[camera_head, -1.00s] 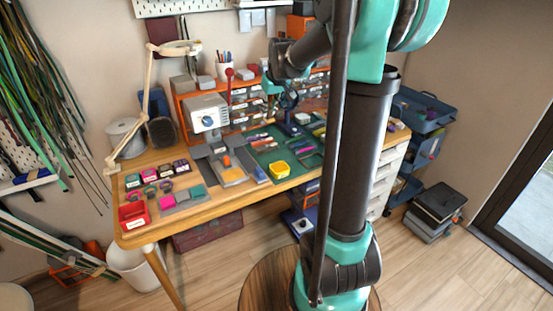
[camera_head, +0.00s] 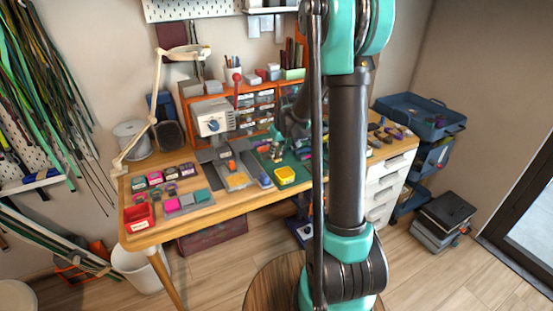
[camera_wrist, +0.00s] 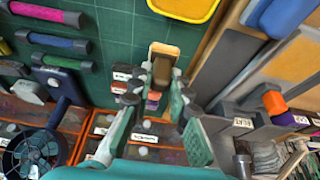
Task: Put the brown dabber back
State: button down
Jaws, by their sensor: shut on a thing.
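The brown dabber (camera_wrist: 162,71) is between the fingertips of my gripper (camera_wrist: 160,88) in the wrist view. It has a brown middle and a pale, cream-coloured part at its far end. My gripper is shut on it, above the edge of the green mat (camera_wrist: 118,40). In the head view my gripper (camera_head: 276,152) is small, over the bench behind the yellow tray (camera_head: 285,175). The dabber is too small there to make out clearly. I cannot tell which spot is its own place.
The yellow tray lies on the mat. Pink, blue and green rods (camera_wrist: 57,43) lie at the wrist view's left. An orange drawer cabinet (camera_head: 262,100) stands behind. Labelled dark jars (camera_head: 155,180), coloured pads (camera_head: 188,203) and a red bin (camera_head: 138,216) sit at the bench's left.

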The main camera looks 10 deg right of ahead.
aim_at(278, 154)
jog(key=shift+f, duration=1.9)
jog(key=c, duration=1.4)
grip_release()
jog(key=shift+f, duration=0.1)
jog(key=shift+c, duration=0.2)
jog(key=v, duration=1.2)
jog(key=s+d+f+m, duration=0.1)
jog(key=s+f, duration=0.1)
jog(key=s, duration=0.6)
jog(key=s+f+m+h, duration=0.1)
jog(key=s+f, duration=0.1)
jog(key=s, duration=0.7)
jog(key=s+d+f+m, duration=0.1)
jog(key=s+f, duration=0.1)
jog(key=s, duration=0.7)
jog(key=shift+d+f+m, duration=0.3)
jog(key=shift+d+f, duration=0.05)
jog(key=shift+s, duration=0.1)
